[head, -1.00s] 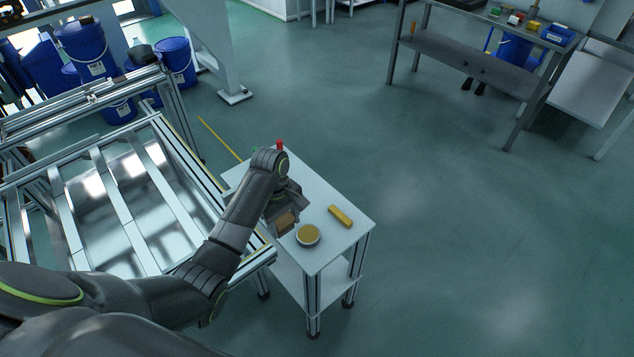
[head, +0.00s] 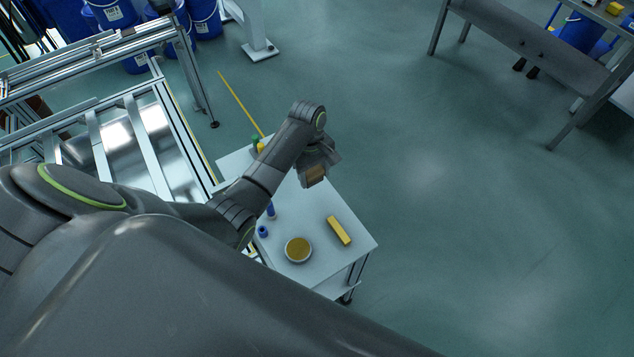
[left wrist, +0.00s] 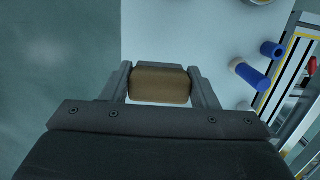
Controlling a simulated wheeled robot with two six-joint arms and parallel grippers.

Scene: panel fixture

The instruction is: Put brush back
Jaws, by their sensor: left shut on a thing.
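My left gripper (head: 319,165) is shut on a brown block-shaped brush (head: 316,176). It holds the brush above the far right edge of a small white table (head: 317,220). In the left wrist view the brush (left wrist: 160,85) sits between the two fingers, with the white table top behind it. Bristles cannot be made out. The brush looks clear of the table top. My right gripper is not in view.
Small green and yellow items (head: 258,146) stand at the far left corner. A metal frame (head: 150,120) stands left.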

